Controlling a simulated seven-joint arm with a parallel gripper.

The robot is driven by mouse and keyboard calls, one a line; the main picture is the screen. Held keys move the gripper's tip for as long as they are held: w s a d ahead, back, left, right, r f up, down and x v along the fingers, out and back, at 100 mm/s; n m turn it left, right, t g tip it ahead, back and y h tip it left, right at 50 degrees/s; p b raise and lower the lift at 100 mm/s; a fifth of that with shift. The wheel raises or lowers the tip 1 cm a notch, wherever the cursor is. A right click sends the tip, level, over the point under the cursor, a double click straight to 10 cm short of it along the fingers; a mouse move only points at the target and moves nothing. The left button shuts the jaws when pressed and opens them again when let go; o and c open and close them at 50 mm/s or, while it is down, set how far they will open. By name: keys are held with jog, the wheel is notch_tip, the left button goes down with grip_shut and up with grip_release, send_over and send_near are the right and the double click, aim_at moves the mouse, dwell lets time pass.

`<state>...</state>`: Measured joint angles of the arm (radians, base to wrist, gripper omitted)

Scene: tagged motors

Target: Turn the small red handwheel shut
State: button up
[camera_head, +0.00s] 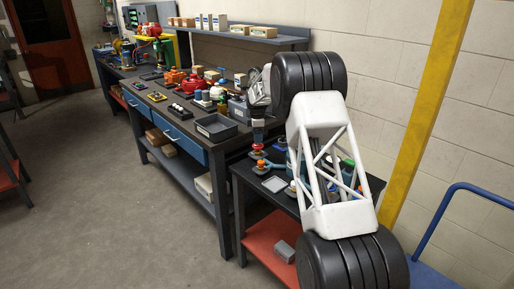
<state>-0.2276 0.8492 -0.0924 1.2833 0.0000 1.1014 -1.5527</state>
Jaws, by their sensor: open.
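A small red handwheel (257,148) shows near the left edge of the dark side table, close to the workbench corner. My gripper (258,137) points down just above it, at the end of my white and black arm. The jaws are open. The fingertips are small and dark in this view, and I cannot tell whether they touch the handwheel or are around it. An orange part (261,164) sits just below and in front of the red handwheel.
The side table (240,171) also holds a grey square plate (275,184) and blue and green parts, partly hidden behind my arm. The workbench to the left carries a dark open tray (216,127) and several motors and fittings. A yellow post (425,110) stands to the right.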

aim_at(257, 145)
jog(key=shift+f, duration=3.4)
jog(key=c, duration=0.9)
